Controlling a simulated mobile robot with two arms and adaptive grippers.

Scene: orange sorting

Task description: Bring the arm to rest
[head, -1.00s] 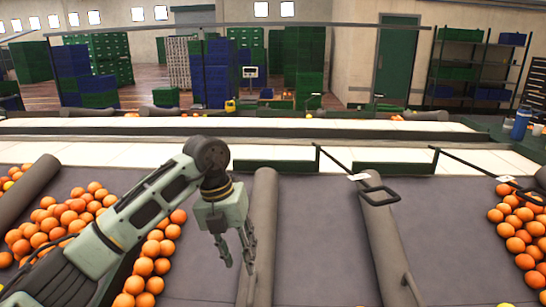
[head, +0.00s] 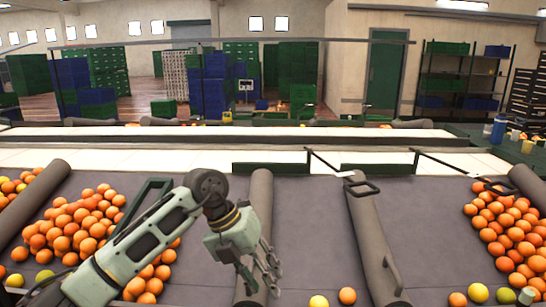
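My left arm comes in from the lower left, and its gripper (head: 259,275) hangs over the grey padded divider (head: 262,205) in the middle of the sorting table. Its fingers are spread apart with nothing visible between them. I cannot tell how high it is above the divider. A large heap of oranges (head: 75,225) lies in the left bay, partly hidden by my arm. My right gripper is out of view.
A second padded divider (head: 372,240) stands to the right, with a black handle (head: 362,188) near its top. More oranges (head: 505,225) lie at the right. A yellow fruit (head: 318,301) and an orange (head: 347,296) lie at the front. The grey bay between the dividers is mostly clear.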

